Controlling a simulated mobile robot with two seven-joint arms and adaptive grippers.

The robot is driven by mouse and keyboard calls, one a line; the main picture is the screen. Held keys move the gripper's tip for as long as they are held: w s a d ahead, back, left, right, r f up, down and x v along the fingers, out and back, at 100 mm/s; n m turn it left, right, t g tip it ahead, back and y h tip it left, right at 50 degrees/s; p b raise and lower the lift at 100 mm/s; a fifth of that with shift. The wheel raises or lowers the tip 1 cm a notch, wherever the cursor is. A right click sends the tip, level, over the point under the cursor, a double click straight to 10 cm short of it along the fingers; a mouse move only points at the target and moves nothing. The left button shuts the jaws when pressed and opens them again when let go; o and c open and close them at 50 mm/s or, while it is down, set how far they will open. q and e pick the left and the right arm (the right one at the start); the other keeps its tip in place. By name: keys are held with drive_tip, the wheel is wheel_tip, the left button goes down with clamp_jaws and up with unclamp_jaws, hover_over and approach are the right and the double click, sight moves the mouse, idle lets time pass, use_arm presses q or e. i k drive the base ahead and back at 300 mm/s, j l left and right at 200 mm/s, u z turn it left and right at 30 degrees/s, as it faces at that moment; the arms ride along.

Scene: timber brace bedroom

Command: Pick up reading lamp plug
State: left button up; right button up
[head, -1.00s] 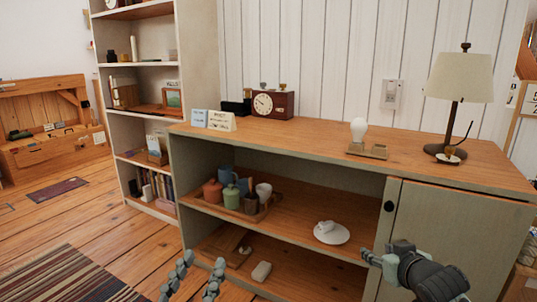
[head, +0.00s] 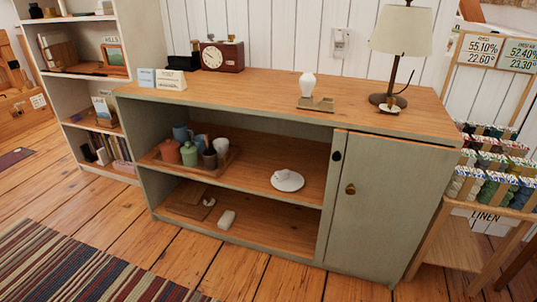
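The reading lamp (head: 402,32) stands upright on the right part of the cabinet top, with a cream shade, a dark stem and a round dark base. A thin dark cord (head: 405,84) curves up beside the stem. A small pale and brown piece (head: 390,107) sits at the front of the base; it may be the plug, but it is too small to tell. Neither of my grippers is in the head view now.
The cabinet top (head: 250,92) also holds a bulb on a stand (head: 308,88), a red clock (head: 222,56) and small cards (head: 170,80). A wall outlet (head: 340,43) is behind. A yarn rack (head: 490,175) stands right of the cabinet.

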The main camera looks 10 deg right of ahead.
sight(280, 176)
drive_tip(key=i+l+z, duration=0.25)
drive_tip(key=i+l, duration=0.15)
drive_tip(key=i+l+z, duration=0.2)
drive_tip(key=i, duration=0.35)
drive_tip(key=i+l+z, duration=0.25)
drive_tip(key=i, duration=0.25)
